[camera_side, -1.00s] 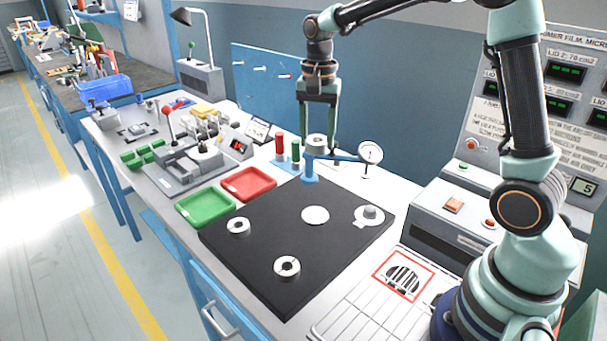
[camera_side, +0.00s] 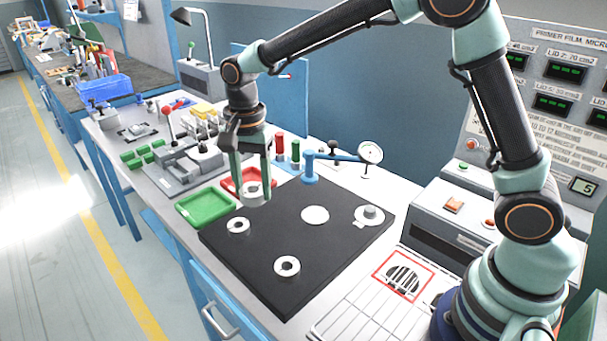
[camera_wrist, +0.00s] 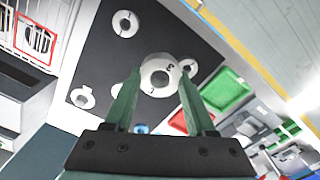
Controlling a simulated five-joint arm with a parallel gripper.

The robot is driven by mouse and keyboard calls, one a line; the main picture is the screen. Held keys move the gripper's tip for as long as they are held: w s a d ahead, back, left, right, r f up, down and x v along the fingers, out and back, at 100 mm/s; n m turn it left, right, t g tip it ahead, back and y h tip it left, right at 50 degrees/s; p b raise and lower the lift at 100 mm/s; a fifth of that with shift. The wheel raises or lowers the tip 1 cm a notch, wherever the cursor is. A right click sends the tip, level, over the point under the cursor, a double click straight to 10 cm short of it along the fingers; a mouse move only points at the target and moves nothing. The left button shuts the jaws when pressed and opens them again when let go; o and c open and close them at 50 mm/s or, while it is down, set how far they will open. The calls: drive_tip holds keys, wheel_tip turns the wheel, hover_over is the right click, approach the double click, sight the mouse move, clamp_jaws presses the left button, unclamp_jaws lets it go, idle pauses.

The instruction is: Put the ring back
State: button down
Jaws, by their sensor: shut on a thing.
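My gripper (camera_side: 254,196) is shut on a pale ring (camera_side: 252,187) and holds it in the air over the back left part of the black mat (camera_side: 262,268), in front of the red tray. In the wrist view the ring (camera_wrist: 157,64) sits between the two green fingertips (camera_wrist: 158,76), its dark centre hole facing the camera. Two more pale rings with dark holes lie on the mat, one near the left corner (camera_side: 238,218) and one near the front (camera_side: 287,258). A flat white disc (camera_side: 315,215) lies at the mat's middle.
A blue stand with a dial gauge (camera_side: 370,153) rises behind the mat. A green tray (camera_side: 205,208) and the red tray (camera_side: 232,181) border its left edge. A red-framed vent (camera_side: 404,278) is at front right.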

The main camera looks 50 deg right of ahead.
sight(261, 251)
wheel_tip(261, 251, down, 15)
drive_tip(key=shift+r, duration=0.1)
idle(0.3)
drive_tip(key=shift+c, duration=1.1)
unclamp_jaws()
wheel_tip(261, 251, up, 11)
drive_tip(key=s+d+r+n+t, duration=0.1)
drive_tip(key=s+d+r+n, duration=0.2)
drive_tip(key=r, duration=0.2)
drive_tip(key=s+d+r+n+t, duration=0.1)
drive_tip(key=s+d+r+n, duration=0.1)
drive_tip(key=d+r, duration=0.3)
drive_tip(key=s+d+r+n+t, duration=0.1)
drive_tip(key=s+d+n, duration=0.1)
drive_tip(key=s, duration=0.3)
drive_tip(key=s+d+r+n+t, duration=0.2)
drive_tip(key=s+d+n, duration=0.1)
drive_tip(key=s+n, duration=0.2)
drive_tip(key=shift+s+r+t, duration=0.2)
drive_tip(key=shift+r+t, duration=0.1)
